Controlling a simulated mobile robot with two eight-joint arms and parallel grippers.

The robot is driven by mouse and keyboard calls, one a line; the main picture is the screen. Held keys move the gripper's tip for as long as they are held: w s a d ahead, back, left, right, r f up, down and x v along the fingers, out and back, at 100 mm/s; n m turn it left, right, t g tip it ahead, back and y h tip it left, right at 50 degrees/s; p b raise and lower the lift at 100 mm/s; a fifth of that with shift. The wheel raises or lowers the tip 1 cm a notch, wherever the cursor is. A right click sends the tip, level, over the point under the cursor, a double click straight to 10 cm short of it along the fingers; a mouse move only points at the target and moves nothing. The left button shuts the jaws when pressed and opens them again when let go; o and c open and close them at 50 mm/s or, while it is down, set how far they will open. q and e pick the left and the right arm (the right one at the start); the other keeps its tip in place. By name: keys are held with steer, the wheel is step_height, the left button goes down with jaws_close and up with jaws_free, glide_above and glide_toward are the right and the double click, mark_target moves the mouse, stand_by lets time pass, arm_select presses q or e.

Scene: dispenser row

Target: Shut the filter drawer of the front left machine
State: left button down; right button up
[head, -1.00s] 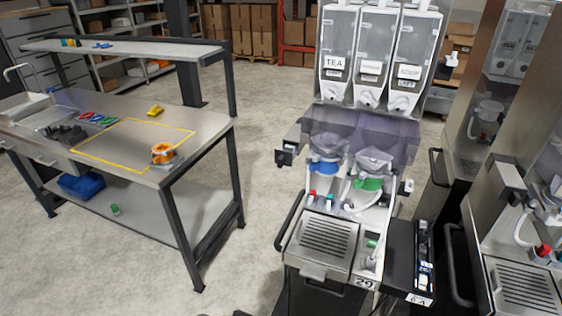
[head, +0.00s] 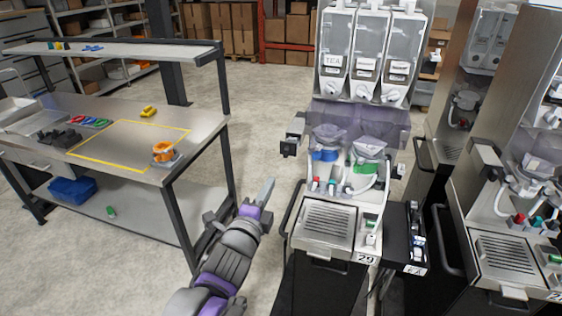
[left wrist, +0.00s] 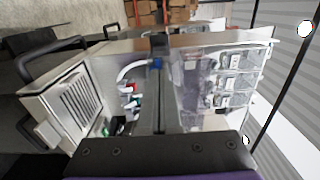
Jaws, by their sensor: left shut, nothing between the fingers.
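The front left machine (head: 362,125) stands at centre, labelled 29, with its clear hoppers on top and its inside exposed. Its slotted tray (head: 328,222) juts out at the front, with a dark front (head: 325,278) below it. I cannot tell which part is the filter drawer or how far it stands out. My left gripper (head: 268,187) is shut and empty, in the air left of the machine and apart from it. In the left wrist view the shut fingers (left wrist: 158,75) point across the machine, with the tray (left wrist: 75,102) to their left. My right gripper is not in view.
A black panel (head: 408,240) sticks out at the machine's right. A black handle (head: 290,215) stands at its left. More machines (head: 510,220) stand close on the right. A workbench (head: 205,130) with an orange object is on the left, with bare floor between.

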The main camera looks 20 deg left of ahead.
mark_target(286, 154)
arm_select(q)
steer(key=w, duration=1.1)
steer(key=shift+w+d+p, duration=0.1)
steer(key=shift+d+p, duration=0.05)
steer(key=shift+p, duration=0.15)
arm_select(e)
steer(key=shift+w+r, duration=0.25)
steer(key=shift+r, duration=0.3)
